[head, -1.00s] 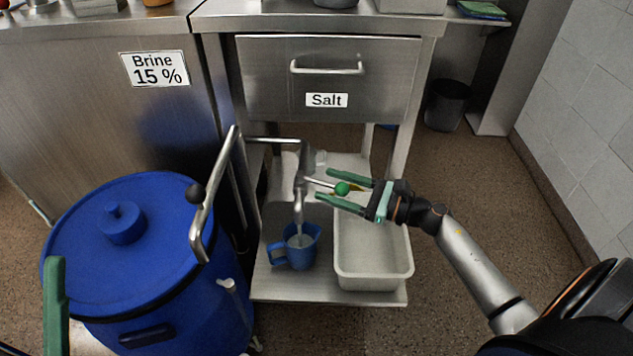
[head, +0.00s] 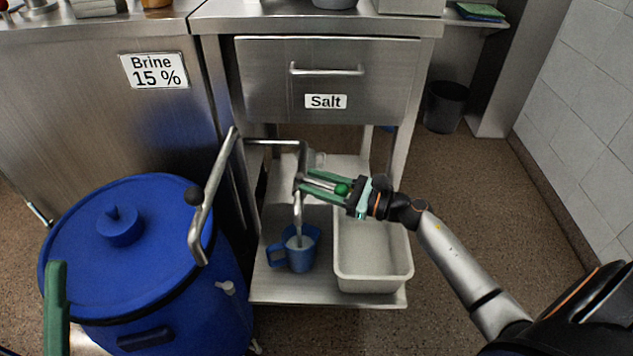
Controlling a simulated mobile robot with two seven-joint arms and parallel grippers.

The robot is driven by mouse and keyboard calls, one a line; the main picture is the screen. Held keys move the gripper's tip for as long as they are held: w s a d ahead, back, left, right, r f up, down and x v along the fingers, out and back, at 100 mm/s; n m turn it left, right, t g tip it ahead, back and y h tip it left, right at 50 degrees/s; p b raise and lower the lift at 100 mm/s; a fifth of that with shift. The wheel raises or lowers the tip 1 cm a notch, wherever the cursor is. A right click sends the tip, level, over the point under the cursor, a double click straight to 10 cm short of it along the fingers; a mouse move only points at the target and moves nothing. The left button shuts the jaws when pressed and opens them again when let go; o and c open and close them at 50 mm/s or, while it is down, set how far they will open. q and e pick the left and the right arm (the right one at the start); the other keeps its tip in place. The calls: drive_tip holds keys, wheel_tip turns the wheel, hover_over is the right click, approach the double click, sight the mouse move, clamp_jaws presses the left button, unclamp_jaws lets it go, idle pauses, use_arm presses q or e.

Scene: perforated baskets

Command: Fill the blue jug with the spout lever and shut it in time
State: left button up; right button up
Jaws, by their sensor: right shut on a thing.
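The blue jug (head: 301,263) stands upright on the low steel shelf, its handle to the left. The spout (head: 297,212) comes down over it, and a pale liquid surface shows inside. A stream seems to run between them, though it is small. The spout lever ends in a green knob (head: 342,189) and points right. My right gripper (head: 308,181) reaches in from the right, its green fingers shut along the lever with the knob between them. Of my left gripper, one green finger (head: 56,308) shows at the lower left edge; the rest is out of frame.
A white tub (head: 374,283) stands right of the jug. A blue lidded barrel (head: 160,255) with a bent metal pipe (head: 215,195) beside it fills the left. The salt drawer (head: 327,80) is above.

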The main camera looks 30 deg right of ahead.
clamp_jaws()
idle(0.8)
